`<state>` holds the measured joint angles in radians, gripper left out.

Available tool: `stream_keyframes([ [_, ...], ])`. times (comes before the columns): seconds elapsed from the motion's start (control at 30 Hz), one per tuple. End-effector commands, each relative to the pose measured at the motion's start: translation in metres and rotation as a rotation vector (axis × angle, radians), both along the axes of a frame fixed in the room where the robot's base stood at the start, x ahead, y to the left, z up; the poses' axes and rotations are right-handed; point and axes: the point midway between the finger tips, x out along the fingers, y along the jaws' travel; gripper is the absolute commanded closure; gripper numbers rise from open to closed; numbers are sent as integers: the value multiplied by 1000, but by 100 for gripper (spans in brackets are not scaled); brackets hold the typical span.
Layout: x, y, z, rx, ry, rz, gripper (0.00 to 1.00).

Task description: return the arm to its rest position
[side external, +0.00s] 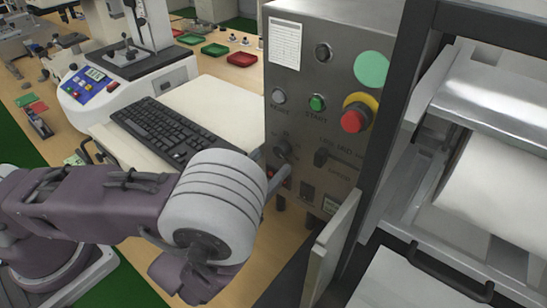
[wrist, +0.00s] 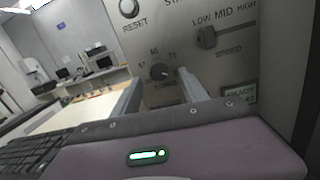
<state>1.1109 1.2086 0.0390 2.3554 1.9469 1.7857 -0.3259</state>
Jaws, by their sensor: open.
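My arm (side external: 90,203) reaches in from the left in the side external view, its pale rounded wrist part in front of the steel control panel (side external: 300,95). My gripper (wrist: 163,84) shows in the wrist view with its two grey fingers apart and nothing between them. The fingers point toward the panel's lower part, on either side of the black rotary knob (wrist: 161,72). Whether a fingertip touches the panel is unclear. In the side external view the wrist hides most of the gripper.
A black keyboard (side external: 165,130) lies on a pale surface beside the wrist. A white tester (side external: 125,85) stands behind it. The panel has a red emergency button (side external: 354,120), a green start button (side external: 317,102) and a speed slider (wrist: 207,38). A roller machine (side external: 495,190) stands at right.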

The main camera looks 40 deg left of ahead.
Motion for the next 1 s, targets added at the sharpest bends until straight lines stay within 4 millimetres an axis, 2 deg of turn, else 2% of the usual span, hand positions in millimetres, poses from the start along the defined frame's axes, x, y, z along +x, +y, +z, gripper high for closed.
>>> stream_keyframes([
  [0.1, -23, -1, -3, 3, 4, 0, 49],
  [0.2, -36, -1, -4, 2, 2, 0, 49],
  [0.57, -39, 3, 1, -5, -6, 21, 49],
  [0.67, -32, 39, 32, -61, -44, 192, 49],
  [0.77, -42, 116, 80, -198, -96, 546, 49],
  [0.8, -58, 151, 95, -277, -110, 716, 49],
  [0.87, -91, 196, 108, -420, -122, 967, 49],
  [0.9, -117, 219, 110, -531, -123, 1124, 49],
  [1.0, -183, 243, 102, -869, -116, 1473, 49],
])
